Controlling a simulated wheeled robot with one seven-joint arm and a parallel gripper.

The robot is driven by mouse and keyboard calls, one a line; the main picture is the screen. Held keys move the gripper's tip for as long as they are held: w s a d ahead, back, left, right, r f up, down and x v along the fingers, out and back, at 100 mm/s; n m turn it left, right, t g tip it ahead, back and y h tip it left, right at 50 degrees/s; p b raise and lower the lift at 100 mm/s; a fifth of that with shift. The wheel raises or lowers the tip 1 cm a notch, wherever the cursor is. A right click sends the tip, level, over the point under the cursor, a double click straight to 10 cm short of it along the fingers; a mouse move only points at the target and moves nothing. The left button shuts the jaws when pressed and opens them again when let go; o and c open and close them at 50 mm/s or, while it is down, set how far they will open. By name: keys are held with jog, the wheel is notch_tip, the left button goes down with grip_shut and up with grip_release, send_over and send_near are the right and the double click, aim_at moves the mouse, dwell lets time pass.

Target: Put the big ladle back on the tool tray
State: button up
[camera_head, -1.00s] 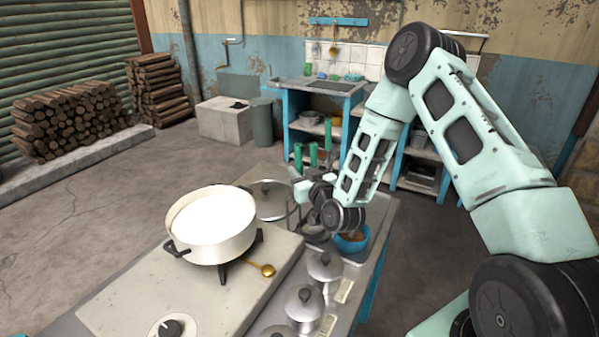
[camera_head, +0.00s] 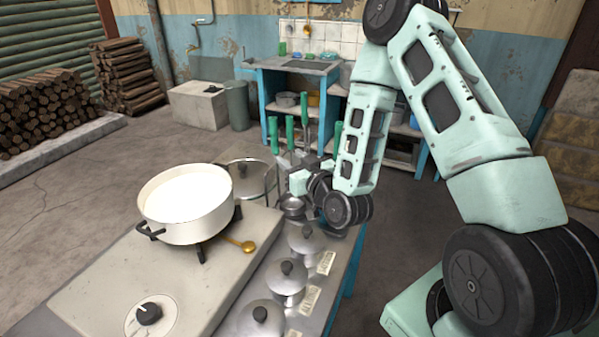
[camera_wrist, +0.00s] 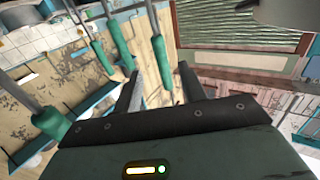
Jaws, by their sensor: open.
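Several green-handled tools (camera_head: 290,132) stand upright at the back of the counter, just beyond my gripper (camera_head: 298,178). They also show in the wrist view, with one green handle (camera_wrist: 165,78) seen between or just beyond my fingertips (camera_wrist: 161,68). My gripper is open, and I see nothing held in it. The tools' lower ends are partly hidden by my wrist, so I cannot tell which one is the big ladle or make out the tool tray.
A large white pot (camera_head: 187,212) of white liquid stands on the stove (camera_head: 95,275), left of my gripper. Lidded metal pots (camera_head: 287,282) line the counter's right side. Open floor lies left of the counter.

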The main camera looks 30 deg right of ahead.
jog(key=s+a+n+g+y+p, duration=0.1)
jog(key=a+g, duration=0.1)
jog(key=a, duration=0.3)
jog(key=s+a+n+g+y+p, duration=0.1)
jog(key=s+a+n+g+y, duration=0.1)
jog(key=a, duration=0.3)
jog(key=s+a+n+g+y+p, duration=0.1)
jog(key=a+g, duration=0.2)
jog(key=a, duration=0.1)
jog(key=shift+s+a+r+n+g+y+p, duration=0.3)
jog(key=shift+s+a+r+n+p, duration=0.05)
jog(key=shift+a+n+p, duration=0.05)
jog(key=s+a+r+n+g+h, duration=0.1)
jog(key=s+r+g, duration=0.2)
jog(key=s, duration=0.5)
jog(key=s+a+r+n+g+h, duration=0.1)
jog(key=s+a+r+g, duration=0.1)
jog(key=s, duration=0.7)
jog(key=s+a+r+g+h, duration=0.2)
jog(key=s+g, duration=0.3)
jog(key=s, duration=0.4)
jog(key=shift+r+n, duration=0.4)
jog(key=shift+r, duration=0.5)
jog(key=shift+s, duration=0.1)
